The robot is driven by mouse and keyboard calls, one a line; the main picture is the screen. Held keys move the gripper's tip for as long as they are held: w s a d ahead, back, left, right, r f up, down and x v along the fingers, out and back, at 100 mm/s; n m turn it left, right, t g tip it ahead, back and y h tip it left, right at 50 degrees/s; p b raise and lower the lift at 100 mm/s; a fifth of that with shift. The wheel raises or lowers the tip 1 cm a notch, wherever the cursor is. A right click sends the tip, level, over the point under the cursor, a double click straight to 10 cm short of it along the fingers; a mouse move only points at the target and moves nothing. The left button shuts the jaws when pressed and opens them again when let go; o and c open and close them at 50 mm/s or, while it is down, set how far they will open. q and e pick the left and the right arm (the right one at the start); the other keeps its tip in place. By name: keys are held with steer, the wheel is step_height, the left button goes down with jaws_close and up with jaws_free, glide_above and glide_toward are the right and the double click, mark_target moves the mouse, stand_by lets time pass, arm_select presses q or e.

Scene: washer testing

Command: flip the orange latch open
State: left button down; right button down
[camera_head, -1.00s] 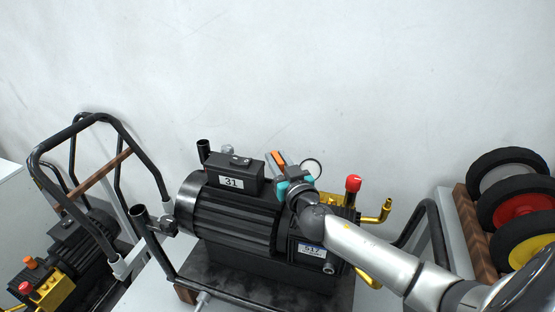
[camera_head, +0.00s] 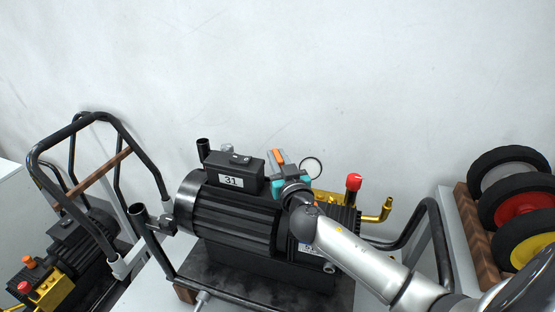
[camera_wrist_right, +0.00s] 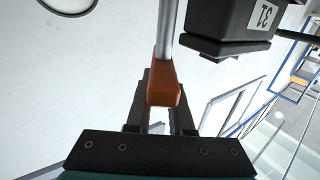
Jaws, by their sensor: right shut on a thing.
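The orange latch (camera_head: 278,156) shows as a small orange piece above the black pump (camera_head: 235,215), just right of its black box marked 31 (camera_head: 231,180). In the right wrist view the orange latch (camera_wrist_right: 164,84) sits at the end of a grey metal rod, between my fingertips. My right gripper (camera_head: 281,163) reaches it from the front right and is shut on it; the fingers also show in the right wrist view (camera_wrist_right: 163,112). The wrist hides part of the pump's top. My left gripper is not in view.
A round gauge (camera_head: 311,167) stands close to the right of my gripper. A red-capped valve (camera_head: 353,183) and brass pipes (camera_head: 385,211) are further right. A black tube frame (camera_head: 152,235) surrounds the pump. Wheels (camera_head: 522,211) sit on a rack at right.

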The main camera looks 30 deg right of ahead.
steer(key=shift+a+f+m+g+h+b, duration=0.1)
steer(key=shift+f+m+g+h+b, duration=0.1)
steer(key=shift+m+g+h+b, duration=0.5)
steer(key=m+g+h+b, duration=0.1)
steer(key=m+h+b, duration=0.1)
steer(key=h+b, duration=0.1)
steer(key=m+g+h+b, duration=0.2)
steer(key=h+b, duration=0.1)
steer(key=b, duration=0.1)
steer(key=shift+f, duration=0.1)
steer(key=shift+r+m+g+h+b, duration=0.2)
steer(key=shift+m+g+h+b, duration=0.5)
steer(key=shift+b, duration=0.3)
steer(key=c, duration=0.8)
jaws_free()
steer(key=shift+r, duration=0.1)
steer(key=shift+s, duration=0.1)
